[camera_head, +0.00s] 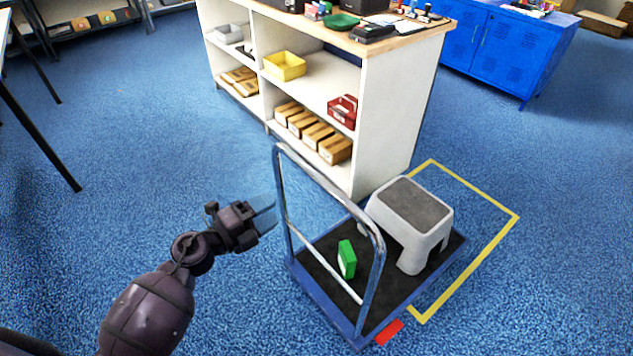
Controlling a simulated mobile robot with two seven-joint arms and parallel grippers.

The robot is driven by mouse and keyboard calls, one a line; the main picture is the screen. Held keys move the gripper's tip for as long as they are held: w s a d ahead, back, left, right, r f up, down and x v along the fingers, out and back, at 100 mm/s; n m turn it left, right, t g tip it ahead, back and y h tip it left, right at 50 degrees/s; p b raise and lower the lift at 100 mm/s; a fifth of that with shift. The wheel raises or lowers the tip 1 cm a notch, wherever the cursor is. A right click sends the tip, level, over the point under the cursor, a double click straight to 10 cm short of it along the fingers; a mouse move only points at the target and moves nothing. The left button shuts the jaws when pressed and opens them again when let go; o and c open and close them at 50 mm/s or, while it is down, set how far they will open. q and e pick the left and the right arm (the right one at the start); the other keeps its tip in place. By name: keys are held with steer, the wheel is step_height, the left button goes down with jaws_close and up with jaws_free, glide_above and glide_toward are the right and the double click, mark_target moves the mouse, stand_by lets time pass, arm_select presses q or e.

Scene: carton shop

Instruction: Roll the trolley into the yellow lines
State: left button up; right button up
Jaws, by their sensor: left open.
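A flat trolley (314,271) with a blue rim, a dark deck and a metal push handle (327,184) stands on the blue carpet. A grey step stool (425,218) and a small green box (347,258) are on its deck. The yellow lines (499,237) form a rectangle on the floor to the right; the trolley's right part overlaps it, and its left part lies outside. My left gripper (267,215) is open and empty, just left of the handle's upright; I cannot tell whether it touches. My right gripper is not in view.
A white shelf unit (386,121) with cartons and bins stands close behind the trolley. A red mark (389,332) lies on the floor by the trolley's front corner. A blue cabinet (498,50) stands at the back right. The carpet on the right is clear.

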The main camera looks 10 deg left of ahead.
mark_target(321, 181)
arm_select(q)
steer(key=x, duration=1.4)
steer(key=shift+w+d, duration=0.2)
steer(key=shift+w, duration=0.1)
jaws_close()
steer(key=shift+f, duration=0.1)
stand_by(0.6)
